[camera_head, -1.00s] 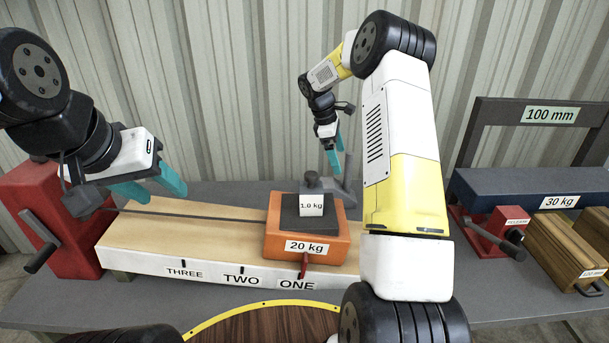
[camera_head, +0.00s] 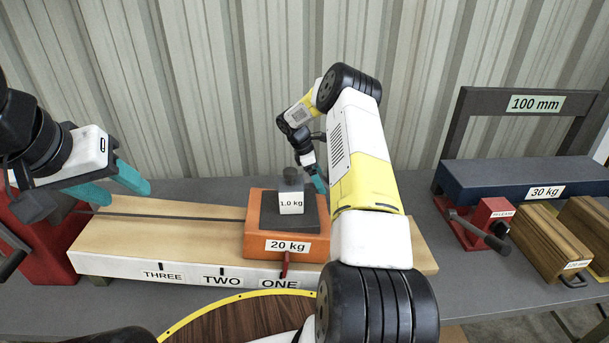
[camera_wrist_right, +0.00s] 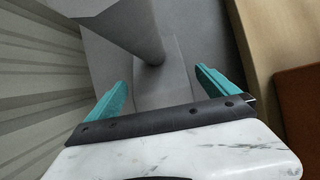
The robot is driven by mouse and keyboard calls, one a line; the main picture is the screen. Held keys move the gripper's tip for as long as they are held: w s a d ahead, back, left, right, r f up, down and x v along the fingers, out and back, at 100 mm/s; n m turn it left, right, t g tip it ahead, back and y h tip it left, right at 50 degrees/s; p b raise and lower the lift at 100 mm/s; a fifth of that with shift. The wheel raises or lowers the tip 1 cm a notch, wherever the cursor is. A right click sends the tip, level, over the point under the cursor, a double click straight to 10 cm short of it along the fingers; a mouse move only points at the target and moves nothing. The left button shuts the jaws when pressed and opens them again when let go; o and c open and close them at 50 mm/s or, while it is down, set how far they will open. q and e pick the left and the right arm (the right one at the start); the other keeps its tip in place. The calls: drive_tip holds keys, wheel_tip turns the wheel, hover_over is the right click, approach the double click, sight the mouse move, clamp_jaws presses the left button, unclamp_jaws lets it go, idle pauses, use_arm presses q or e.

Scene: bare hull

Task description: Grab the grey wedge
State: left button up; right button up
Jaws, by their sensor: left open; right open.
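The grey wedge (camera_wrist_right: 165,88) shows in the right wrist view as a flat grey piece with a round upright post. It lies on the grey bench top beside the wooden beam. My right gripper (camera_wrist_right: 161,80) is open, with one teal finger to each side of the wedge and its post; I cannot tell whether they touch it. In the head view the right fingers (camera_head: 319,183) show just behind the orange block, and my own arm hides the wedge. My left gripper (camera_head: 118,184) is open and empty above the left end of the beam.
The orange 20 kg block (camera_head: 262,245) sits on the wooden beam (camera_head: 150,235), with a 1.0 kg weight (camera_head: 291,203) on top. A red stand (camera_head: 50,245) is at left. A blue 30 kg beam (camera_head: 500,180) and wooden blocks (camera_head: 540,240) are at right. A corrugated wall stands behind.

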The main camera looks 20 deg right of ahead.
drive_tip(key=shift+d+f, duration=0.1)
drive_tip(key=shift+f, duration=0.2)
drive_tip(key=c, duration=2.1)
drive_tip(key=shift+r, duration=0.1)
clamp_jaws()
